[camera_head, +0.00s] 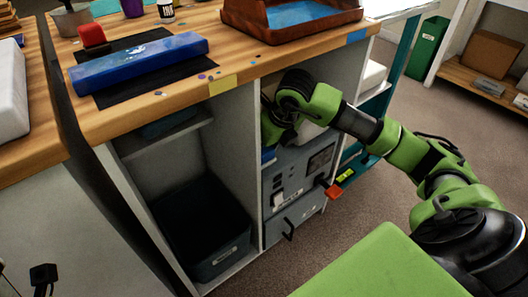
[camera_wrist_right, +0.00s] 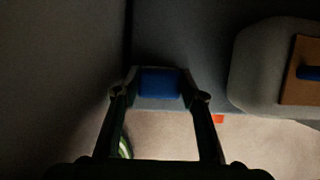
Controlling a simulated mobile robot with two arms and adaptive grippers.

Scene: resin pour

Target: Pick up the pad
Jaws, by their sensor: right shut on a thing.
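The pad (camera_wrist_right: 160,83) is a small blue block in the right wrist view. My right gripper (camera_wrist_right: 160,80) is shut on it, with one finger at each side. In the head view my right arm reaches into the open upper compartment of the cabinet, and its fingertips are hidden there. A bit of blue (camera_head: 268,155) shows just below the wrist, but I cannot tell whether it is the pad. My left gripper is not in view.
The wooden worktop (camera_head: 250,70) overhangs the cabinet and holds a blue bar (camera_head: 140,62) and a brown tray (camera_head: 290,25). A grey machine front (camera_head: 300,175) with a drawer is below my wrist. A dark bin (camera_head: 205,235) stands in the left bay. A pale rounded object (camera_wrist_right: 265,70) is right of my fingers.

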